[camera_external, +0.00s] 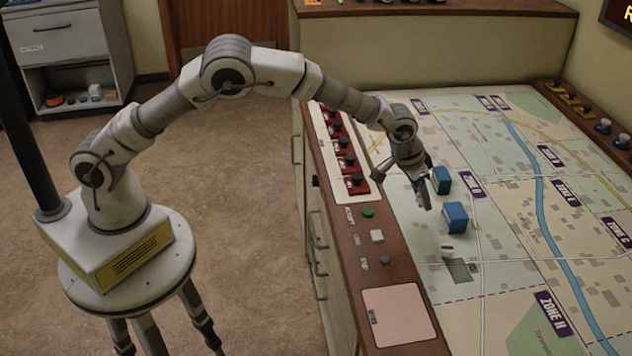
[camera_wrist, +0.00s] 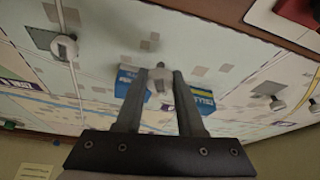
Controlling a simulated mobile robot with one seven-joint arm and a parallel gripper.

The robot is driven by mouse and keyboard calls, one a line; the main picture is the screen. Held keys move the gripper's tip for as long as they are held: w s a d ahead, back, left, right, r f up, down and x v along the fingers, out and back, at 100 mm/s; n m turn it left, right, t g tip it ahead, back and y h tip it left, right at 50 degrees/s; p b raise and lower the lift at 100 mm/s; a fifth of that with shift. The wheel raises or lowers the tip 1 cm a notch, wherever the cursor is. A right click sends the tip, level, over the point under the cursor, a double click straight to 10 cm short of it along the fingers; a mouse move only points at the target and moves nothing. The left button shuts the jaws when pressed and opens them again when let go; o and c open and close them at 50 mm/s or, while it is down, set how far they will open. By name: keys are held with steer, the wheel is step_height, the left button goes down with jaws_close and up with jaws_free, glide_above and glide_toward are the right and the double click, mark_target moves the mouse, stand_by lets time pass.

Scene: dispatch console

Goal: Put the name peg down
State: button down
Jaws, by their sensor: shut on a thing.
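My gripper (camera_external: 424,203) is low over the map table (camera_external: 505,240), close to its left strip of controls. In the wrist view my gripper (camera_wrist: 158,78) is shut on a small grey peg with a rounded end (camera_wrist: 158,85), taken as the name peg. Its lower part is hidden, and I cannot tell whether it touches the map. Two blue blocks, one farther (camera_external: 441,180) and one nearer (camera_external: 455,217), stand just right of my fingers. In the wrist view one blue block (camera_wrist: 127,82) shows left of the fingers and a labelled one (camera_wrist: 203,99) right.
Red switches (camera_external: 350,160) line the wooden console edge, with a green button (camera_external: 368,212) and a pink sheet (camera_external: 400,315) nearer. Other small pale pegs (camera_wrist: 65,47) stand on the map.

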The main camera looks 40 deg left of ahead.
mark_target(417, 201)
steer(key=shift+f, duration=1.95)
steer(key=shift+f, duration=0.2)
steer(key=c, duration=0.5)
jaws_free()
steer(key=shift+r, duration=0.5)
steer(key=v, duration=1)
steer(key=shift+s+a+r, duration=0.1)
steer(key=shift+r, duration=0.05)
steer(key=shift+o, duration=0.4)
steer(key=shift+s+a+r, duration=0.1)
steer(key=shift+s+r, duration=0.1)
steer(key=shift+r, duration=0.3)
